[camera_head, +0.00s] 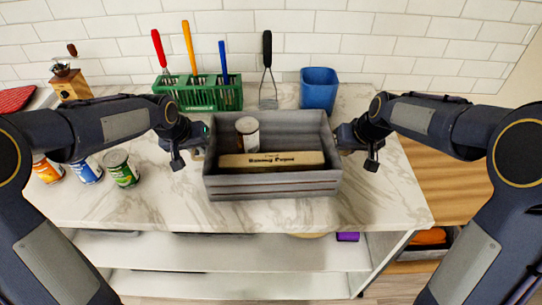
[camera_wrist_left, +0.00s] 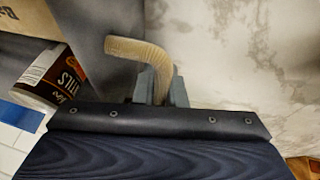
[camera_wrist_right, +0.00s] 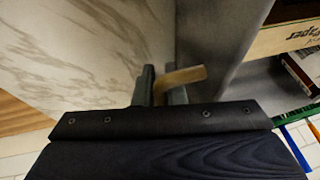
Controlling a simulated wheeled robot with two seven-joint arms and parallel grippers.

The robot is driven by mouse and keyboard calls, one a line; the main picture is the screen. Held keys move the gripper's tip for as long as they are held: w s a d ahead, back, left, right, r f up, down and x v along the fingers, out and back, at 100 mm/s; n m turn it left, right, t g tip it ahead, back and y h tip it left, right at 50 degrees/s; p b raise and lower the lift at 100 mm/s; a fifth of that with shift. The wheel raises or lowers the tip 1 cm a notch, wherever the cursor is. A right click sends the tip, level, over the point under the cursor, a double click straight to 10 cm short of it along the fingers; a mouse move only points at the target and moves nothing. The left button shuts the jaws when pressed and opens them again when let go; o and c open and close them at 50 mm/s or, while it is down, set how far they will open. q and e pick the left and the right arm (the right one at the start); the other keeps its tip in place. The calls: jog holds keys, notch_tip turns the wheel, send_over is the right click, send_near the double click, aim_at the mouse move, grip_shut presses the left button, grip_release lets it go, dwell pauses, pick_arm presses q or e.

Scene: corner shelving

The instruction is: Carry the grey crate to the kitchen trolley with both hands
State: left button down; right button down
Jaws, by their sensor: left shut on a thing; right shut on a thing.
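The grey crate (camera_head: 272,187) is upright over the marble top, roughly level; I cannot tell whether its base touches the surface. A can (camera_head: 247,133) and a long cream box (camera_head: 272,160) are inside it. My left gripper (camera_head: 196,153) is at the crate's left end, shut on a beige handle (camera_wrist_left: 145,50) in the left wrist view. My right gripper (camera_head: 346,150) is at the right end, shut on the other handle (camera_wrist_right: 183,76) in the right wrist view. I cannot identify a kitchen trolley for certain.
On the marble top (camera_head: 375,205) are several cans (camera_head: 121,169) at left, a green utensil rack (camera_head: 205,94), a blue container (camera_head: 319,89) behind the crate and a grinder (camera_head: 69,82). White shelves (camera_head: 220,250) lie below.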

pick_arm(q)
jog(key=shift+w+r, duration=0.1)
jog(key=shift+r, duration=0.15)
pick_arm(e)
jog(key=shift+w+r, duration=0.1)
jog(key=shift+r, duration=0.15)
